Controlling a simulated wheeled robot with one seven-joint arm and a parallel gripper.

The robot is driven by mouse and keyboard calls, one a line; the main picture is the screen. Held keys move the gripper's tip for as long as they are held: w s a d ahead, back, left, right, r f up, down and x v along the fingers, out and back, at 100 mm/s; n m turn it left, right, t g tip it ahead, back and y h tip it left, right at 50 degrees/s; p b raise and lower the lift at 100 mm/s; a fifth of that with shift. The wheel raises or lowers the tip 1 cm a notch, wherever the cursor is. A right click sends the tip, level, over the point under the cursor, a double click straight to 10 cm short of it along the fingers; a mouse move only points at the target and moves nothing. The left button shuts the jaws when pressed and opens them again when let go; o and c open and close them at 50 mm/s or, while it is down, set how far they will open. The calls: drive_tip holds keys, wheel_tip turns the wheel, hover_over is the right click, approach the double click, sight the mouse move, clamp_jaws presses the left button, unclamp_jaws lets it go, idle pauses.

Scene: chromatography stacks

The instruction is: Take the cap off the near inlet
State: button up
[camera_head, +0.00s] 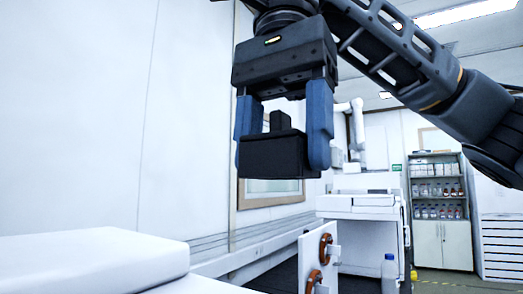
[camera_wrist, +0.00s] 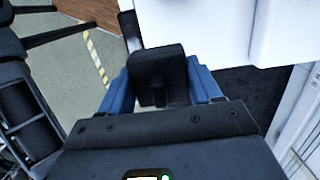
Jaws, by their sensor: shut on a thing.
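My gripper (camera_head: 280,125) is shut on a black block-shaped piece with a raised knob, which looks like the cap (camera_head: 272,156). The blue fingers stand on either side of it. It is held in the air, and nothing visible touches it from below. In the wrist view the black cap (camera_wrist: 157,66) sits between the blue fingertips, over a white surface and the floor. I cannot make out the near inlet in either view.
A white flat-topped unit (camera_head: 90,262) fills the lower left. A white panel with orange-brown round fittings (camera_head: 325,248) stands low in the middle. A shelf cabinet (camera_head: 438,210) is far right. The wall lies left.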

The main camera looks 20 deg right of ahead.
sight(281, 113)
drive_tip(key=shift+r+p, duration=0.35)
drive_tip(key=shift+r, duration=0.1)
drive_tip(key=shift+r+p, duration=1.1)
drive_tip(key=shift+p, duration=0.1)
drive_tip(key=shift+r+p, duration=1.1)
drive_tip(key=shift+r, duration=0.15)
drive_tip(key=shift+d+f, duration=0.1)
